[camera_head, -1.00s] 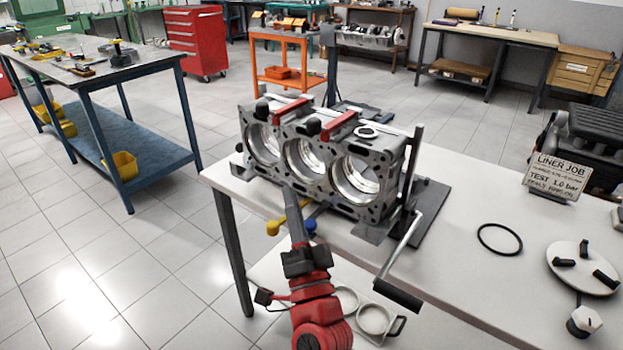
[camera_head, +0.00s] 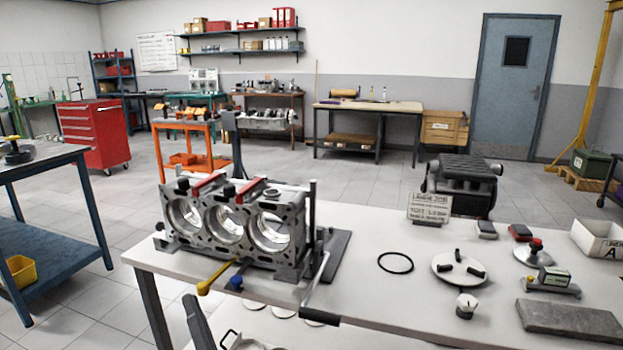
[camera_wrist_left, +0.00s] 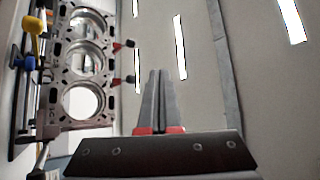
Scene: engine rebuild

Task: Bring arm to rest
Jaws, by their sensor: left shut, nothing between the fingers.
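My left gripper (camera_head: 191,302) shows only as a grey finger part at the bottom edge of the head view, in front of the table's front edge and apart from the engine block. In the left wrist view its two fingers (camera_wrist_left: 159,76) lie together, shut and empty, with red pads at their base. The grey engine block (camera_head: 232,256) with three bores stands on the white table; it also shows at the left of the left wrist view (camera_wrist_left: 60,118). My right gripper is in neither view.
The white table (camera_head: 370,300) holds a black ring (camera_head: 395,263), a white disc with black knobs (camera_head: 459,268), a grey slab (camera_head: 569,320) and a sign (camera_head: 429,208). A yellow-ended handle (camera_head: 204,287) and a crank (camera_head: 320,318) stick out at the front. A blue workbench (camera_head: 62,245) stands left.

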